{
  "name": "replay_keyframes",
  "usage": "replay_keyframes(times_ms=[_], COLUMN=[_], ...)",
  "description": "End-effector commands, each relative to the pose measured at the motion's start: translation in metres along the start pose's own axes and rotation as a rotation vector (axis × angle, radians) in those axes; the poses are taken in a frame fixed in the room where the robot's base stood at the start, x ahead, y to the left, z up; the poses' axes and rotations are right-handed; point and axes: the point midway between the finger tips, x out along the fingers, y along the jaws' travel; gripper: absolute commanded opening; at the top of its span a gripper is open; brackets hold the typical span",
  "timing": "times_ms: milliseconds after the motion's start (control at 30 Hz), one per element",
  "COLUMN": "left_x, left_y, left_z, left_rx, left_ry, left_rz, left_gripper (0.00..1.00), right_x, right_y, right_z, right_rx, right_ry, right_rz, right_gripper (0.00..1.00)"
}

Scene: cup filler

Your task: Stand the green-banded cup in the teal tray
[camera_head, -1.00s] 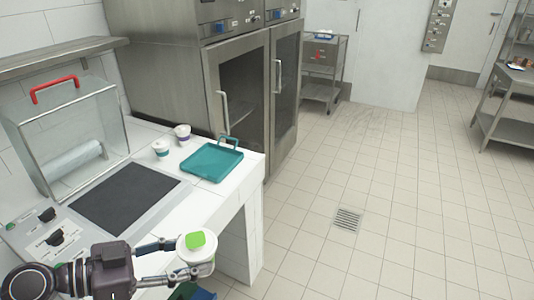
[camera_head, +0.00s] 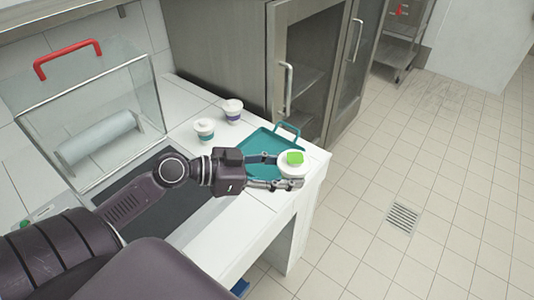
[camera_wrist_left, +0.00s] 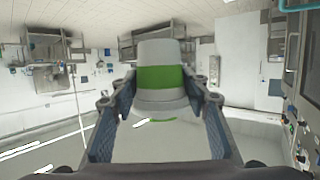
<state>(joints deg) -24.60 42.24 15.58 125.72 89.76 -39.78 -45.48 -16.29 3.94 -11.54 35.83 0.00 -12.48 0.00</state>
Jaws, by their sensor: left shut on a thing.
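The green-banded cup (camera_wrist_left: 160,78) is between the fingers of my left gripper (camera_head: 276,171), which is shut on it. My right gripper does not show.
Two other cups stand left of the tray: one teal-banded (camera_head: 204,131), one purple-banded (camera_head: 232,111). A clear box with a red handle (camera_head: 68,58) stands at the left, near a dark mat (camera_head: 150,212). A steel cabinet (camera_head: 240,55) rises behind the counter.

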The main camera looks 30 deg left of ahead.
Motion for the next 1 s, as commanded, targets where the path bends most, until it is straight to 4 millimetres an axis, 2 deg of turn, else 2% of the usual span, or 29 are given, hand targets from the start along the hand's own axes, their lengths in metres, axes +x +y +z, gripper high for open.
replay_keyframes(times_ms=[100,333,433,567,800,1000], left_x=[0.005,0.01,0.01,0.01,0.002,-0.005], left_y=[-0.029,-0.078,-0.098,-0.122,-0.165,-0.188], left_z=[-0.001,-0.007,-0.012,-0.022,-0.046,-0.064], left_rx=[-0.03,-0.088,-0.112,-0.145,-0.204,-0.24], left_ry=[0.004,0.007,0.009,0.01,0.009,0.007], left_rz=[-0.105,-0.293,-0.37,-0.473,-0.669,-0.781], left_gripper=[0.14,0.14,0.14,0.14,0.14,0.14], right_x=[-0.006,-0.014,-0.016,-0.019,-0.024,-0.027], right_y=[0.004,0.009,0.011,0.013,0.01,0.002], right_z=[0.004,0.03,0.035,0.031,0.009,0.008], right_rx=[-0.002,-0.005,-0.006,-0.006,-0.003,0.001], right_ry=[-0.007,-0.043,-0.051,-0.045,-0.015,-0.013], right_rz=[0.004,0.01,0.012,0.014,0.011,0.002], right_gripper=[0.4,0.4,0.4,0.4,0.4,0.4])
